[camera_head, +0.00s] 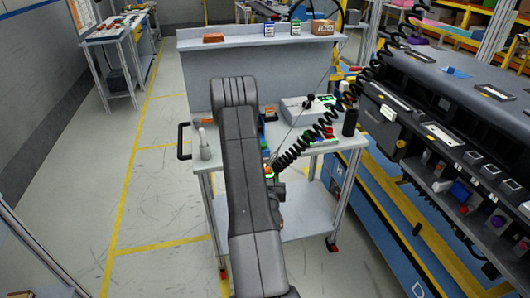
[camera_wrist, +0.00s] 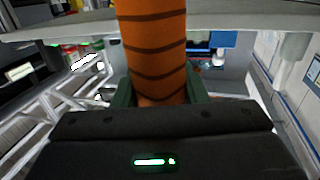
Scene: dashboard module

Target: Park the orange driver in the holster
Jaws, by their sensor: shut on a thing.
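The orange driver (camera_wrist: 155,45) fills the upper middle of the wrist view, a thick orange body with dark bands. My gripper (camera_wrist: 160,92) is shut on it, with a green finger on each side. In the head view my arm hides most of the gripper and driver; a small orange patch (camera_head: 269,169) shows beside the arm, near the lower end of a black coiled cable (camera_head: 310,138). A black upright cylinder (camera_head: 350,122) stands at the right of the cart top; I cannot tell whether it is the holster. The driver's tip is hidden.
The wheeled cart (camera_head: 335,143) carries a light grey box (camera_head: 300,108) and a white bottle-like thing (camera_head: 205,150) at left. Small boxes lie on its upper shelf (camera_head: 250,42). The dashboard module (camera_head: 440,105) stands close on the right. The floor left of the cart is clear.

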